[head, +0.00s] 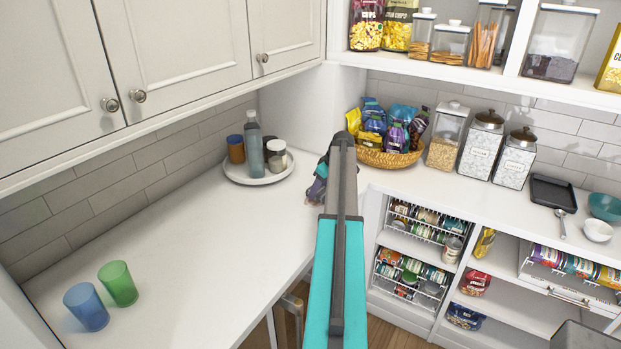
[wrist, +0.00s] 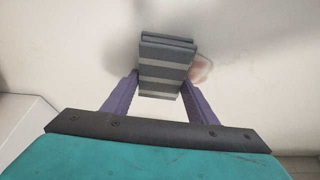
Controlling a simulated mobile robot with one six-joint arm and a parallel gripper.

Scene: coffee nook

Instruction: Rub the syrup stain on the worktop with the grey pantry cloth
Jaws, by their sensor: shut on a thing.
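In the wrist view my gripper (wrist: 160,92) has its two purple fingers closed on the sides of a folded grey cloth (wrist: 165,66) with lighter stripes. The cloth is over the white worktop (wrist: 80,60); I cannot tell whether it touches it. A brownish-pink syrup stain (wrist: 201,67) shows just right of the cloth, partly hidden by it. In the head view the worktop (head: 190,225) runs to the corner, and my gripper (head: 318,185) is mostly hidden behind my arm near that corner.
A round white tray (head: 240,181) with a bottle and jars stands left of my arm. A wicker basket (head: 388,160) of snack bags is close on the right, beside clear canisters (head: 481,146). Blue (head: 86,307) and green (head: 118,284) cups stand front left. The middle worktop is clear.

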